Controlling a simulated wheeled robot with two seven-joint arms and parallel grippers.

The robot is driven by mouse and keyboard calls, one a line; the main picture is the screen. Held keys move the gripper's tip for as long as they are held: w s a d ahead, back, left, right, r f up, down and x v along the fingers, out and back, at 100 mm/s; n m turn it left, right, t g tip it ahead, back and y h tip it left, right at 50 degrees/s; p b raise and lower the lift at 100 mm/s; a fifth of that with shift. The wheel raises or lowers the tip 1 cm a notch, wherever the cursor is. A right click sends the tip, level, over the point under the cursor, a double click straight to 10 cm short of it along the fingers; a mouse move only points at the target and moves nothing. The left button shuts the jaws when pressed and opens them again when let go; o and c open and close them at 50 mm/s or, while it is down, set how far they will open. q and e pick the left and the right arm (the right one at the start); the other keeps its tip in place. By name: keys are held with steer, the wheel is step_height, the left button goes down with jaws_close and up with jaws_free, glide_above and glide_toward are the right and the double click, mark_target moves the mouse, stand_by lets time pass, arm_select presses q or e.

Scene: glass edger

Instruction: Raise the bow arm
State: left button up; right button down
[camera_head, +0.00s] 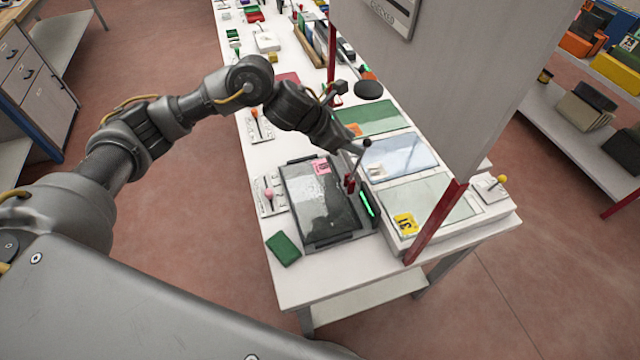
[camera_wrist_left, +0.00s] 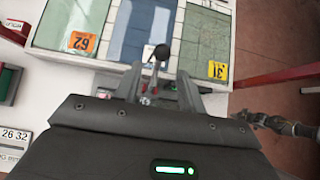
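A thin dark lever with a black ball knob (camera_head: 367,143) rises from a red base beside the dark tray; I take it for the bow arm, though no label shows. It stands tilted. In the left wrist view its black ball (camera_wrist_left: 162,52) shows just beyond the fingertips. My left gripper (camera_head: 354,150) reaches over the table close to the knob. In the left wrist view its two fingers (camera_wrist_left: 158,88) are apart, with the lever's shaft showing between them. Whether either finger touches it, I cannot tell. My right gripper is not identifiable in either view.
A dark tray (camera_head: 322,210) and a white unit with glass panels (camera_head: 402,158) flank the lever. A red post (camera_head: 436,222) and grey panel (camera_head: 430,85) stand close on the right. Small levers with pink (camera_head: 269,193), orange (camera_head: 254,112) and yellow (camera_head: 503,179) knobs stand around.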

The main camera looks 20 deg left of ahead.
arm_select(q)
steer(key=s+a+r, duration=0.2)
steer(key=a, duration=0.1)
steer(key=shift+s+a+p, duration=0.3)
steer(key=shift+s+p, duration=0.1)
stand_by(0.5)
